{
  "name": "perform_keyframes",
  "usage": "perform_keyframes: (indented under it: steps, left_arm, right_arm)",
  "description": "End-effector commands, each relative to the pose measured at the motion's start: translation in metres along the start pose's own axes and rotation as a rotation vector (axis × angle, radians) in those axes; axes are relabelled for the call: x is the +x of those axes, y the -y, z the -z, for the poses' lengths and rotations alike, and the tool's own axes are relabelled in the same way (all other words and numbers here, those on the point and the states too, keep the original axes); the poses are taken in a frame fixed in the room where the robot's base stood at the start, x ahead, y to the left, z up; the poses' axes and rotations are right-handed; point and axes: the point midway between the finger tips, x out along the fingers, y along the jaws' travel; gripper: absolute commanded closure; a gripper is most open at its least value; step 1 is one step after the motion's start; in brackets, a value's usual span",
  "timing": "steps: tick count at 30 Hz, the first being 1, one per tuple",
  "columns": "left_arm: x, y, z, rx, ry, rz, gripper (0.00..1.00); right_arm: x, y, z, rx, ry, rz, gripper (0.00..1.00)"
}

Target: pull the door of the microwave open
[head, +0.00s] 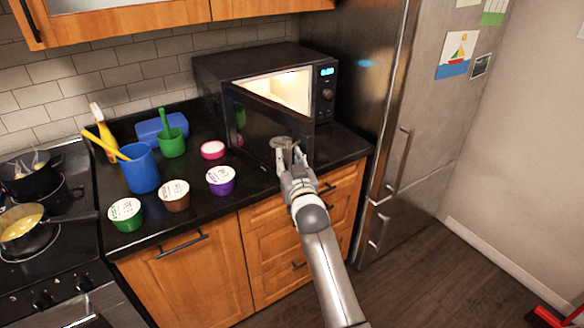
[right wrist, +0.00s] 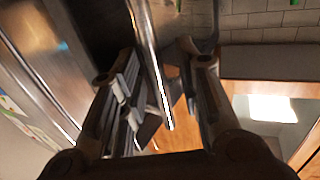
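The black microwave (head: 250,62) stands at the back right of the counter, its inside lit. Its dark door (head: 262,118) is hinged on the left and stands partly open, swung toward me. My right gripper (head: 288,148) is at the free right side of the door. In the head view the gripper hides the handle. My left gripper is not in view.
A steel fridge (head: 395,60) stands right of the microwave. The stove (head: 65,275) is at left.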

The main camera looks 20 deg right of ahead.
Motion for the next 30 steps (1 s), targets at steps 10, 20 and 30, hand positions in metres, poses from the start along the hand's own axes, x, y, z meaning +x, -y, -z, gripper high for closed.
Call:
perform_keyframes:
  steps: [10, 20, 30]
  left_arm:
    - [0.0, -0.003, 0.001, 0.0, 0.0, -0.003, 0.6]
    - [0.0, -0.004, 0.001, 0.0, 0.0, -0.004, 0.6]
    - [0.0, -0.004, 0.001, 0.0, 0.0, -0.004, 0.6]
  right_arm:
    - [-0.047, 0.001, -0.002, 0.001, 0.002, 0.001, 0.68]
    - [-0.101, 0.001, -0.001, 0.001, 0.0, 0.002, 0.68]
    - [-0.117, 0.001, 0.001, 0.0, -0.002, 0.002, 0.68]
